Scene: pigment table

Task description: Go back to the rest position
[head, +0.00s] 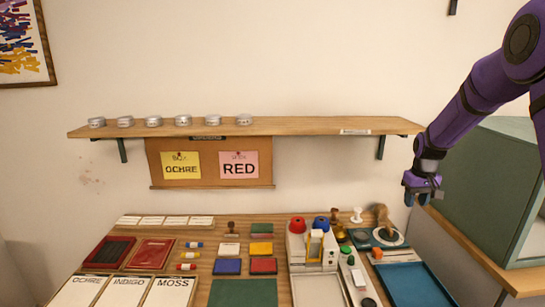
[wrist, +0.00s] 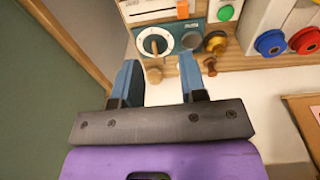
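My gripper (head: 417,198) hangs at the right of the head view, fingers pointing down, above the right edge of the wooden table (head: 200,233). In the wrist view my gripper (wrist: 158,68) shows its two blue fingers spread well apart. Nothing is held between them. A device with a white dial (wrist: 155,41) lies beyond the fingertips, apart from them.
A green cabinet (head: 480,190) stands close to the right of my gripper. A wooden wall shelf (head: 290,126) with several tins is to the left. A blue tray (head: 410,285) and a pestle (head: 382,215) are on the table's right side.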

